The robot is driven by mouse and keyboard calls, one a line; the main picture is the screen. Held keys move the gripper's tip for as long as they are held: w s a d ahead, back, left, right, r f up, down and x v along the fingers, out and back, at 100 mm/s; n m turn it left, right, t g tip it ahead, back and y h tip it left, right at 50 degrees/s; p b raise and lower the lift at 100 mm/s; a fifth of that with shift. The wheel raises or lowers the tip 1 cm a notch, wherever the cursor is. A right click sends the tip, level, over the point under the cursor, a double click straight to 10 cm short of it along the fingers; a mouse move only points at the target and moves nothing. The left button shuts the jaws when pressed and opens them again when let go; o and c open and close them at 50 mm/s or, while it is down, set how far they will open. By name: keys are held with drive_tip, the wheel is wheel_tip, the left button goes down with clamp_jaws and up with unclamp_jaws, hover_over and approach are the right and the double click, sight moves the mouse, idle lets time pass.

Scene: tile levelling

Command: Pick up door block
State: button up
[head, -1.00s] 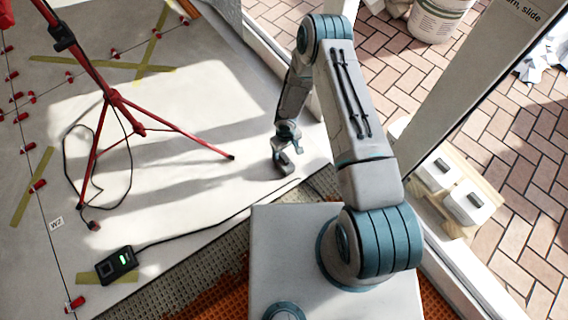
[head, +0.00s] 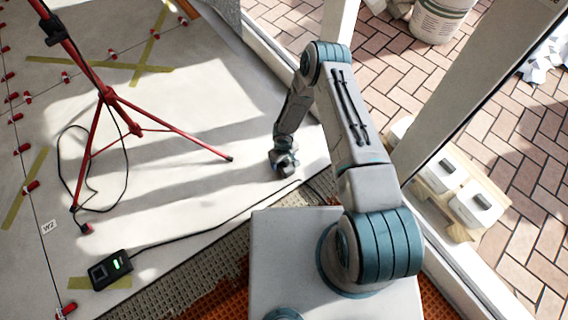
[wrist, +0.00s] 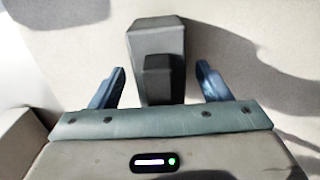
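The door block is a dark grey block (wrist: 157,38) with a smaller, darker raised part on it. In the wrist view it sits on the pale floor between the two blue fingers of my gripper (wrist: 157,84). The gripper is open, with a gap showing on each side of the block. In the head view my gripper (head: 284,164) is low over the floor near the door frame, and the block is mostly hidden by it.
A red tripod (head: 112,100) stands to the left, one leg reaching toward my gripper. A black device with a green light (head: 109,269) lies at lower left, its cable (head: 215,226) running near the gripper. Red clips (head: 30,187) and yellow tape mark the tiles. Glass doors stand to the right.

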clamp_jaws()
drive_tip(key=shift+r, duration=0.1)
